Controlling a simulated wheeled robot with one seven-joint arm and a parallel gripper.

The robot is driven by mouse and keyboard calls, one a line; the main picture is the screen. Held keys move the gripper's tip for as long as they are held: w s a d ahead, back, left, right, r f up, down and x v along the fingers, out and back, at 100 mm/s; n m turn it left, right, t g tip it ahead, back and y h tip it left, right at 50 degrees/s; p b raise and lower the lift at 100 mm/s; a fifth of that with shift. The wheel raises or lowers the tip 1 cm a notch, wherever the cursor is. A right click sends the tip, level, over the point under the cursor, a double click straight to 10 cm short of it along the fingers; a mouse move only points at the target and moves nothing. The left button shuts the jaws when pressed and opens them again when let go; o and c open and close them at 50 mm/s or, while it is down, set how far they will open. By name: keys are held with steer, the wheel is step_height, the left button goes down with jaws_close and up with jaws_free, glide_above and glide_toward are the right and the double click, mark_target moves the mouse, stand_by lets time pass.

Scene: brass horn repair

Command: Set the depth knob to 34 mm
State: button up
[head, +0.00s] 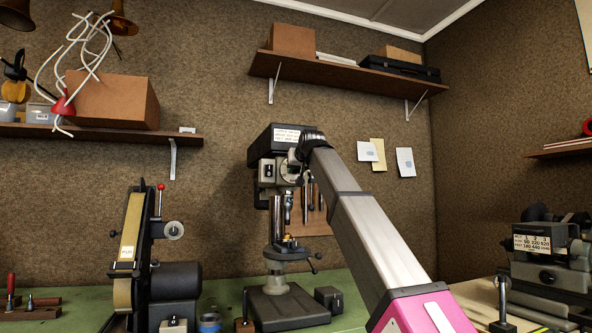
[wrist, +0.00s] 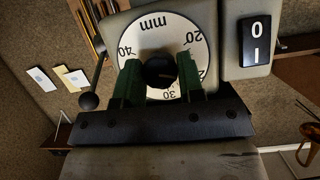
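The depth knob (wrist: 159,72) is round and black, at the centre of a white dial (wrist: 165,28) in the wrist view. The dial shows "mm" and the numbers 20, 30 and 40, upside down in this view. My gripper (wrist: 160,76) has one green finger on each side of the knob, and the knob fills the gap between them, so it looks shut on it. I cannot make out the setting.
A black-and-white 0/I switch (wrist: 254,40) sits beside the dial. A lever with a black ball (wrist: 89,101) is on the other side. In the head view a belt sander (head: 130,240) stands left of the press and another machine (head: 550,260) stands right.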

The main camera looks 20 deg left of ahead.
steer(key=shift+m+y, duration=0.3)
steer(key=m+y, duration=0.2)
steer(key=m, duration=0.2)
steer(key=m+y, duration=0.2)
steer(key=m, duration=0.2)
steer(key=m+g+y, duration=0.1)
steer(key=m+y, duration=0.2)
steer(key=m, duration=0.2)
steer(key=shift+w+d+f, duration=0.1)
steer(key=shift+d+f, duration=0.15)
steer(key=shift+f, duration=0.05)
steer(key=m, duration=0.2)
steer(key=m+t+y, duration=0.1)
steer(key=m, duration=0.2)
steer(key=shift+m+t, duration=0.3)
steer(key=shift+f, duration=0.1)
stand_by(0.4)
steer(key=o, duration=0.9)
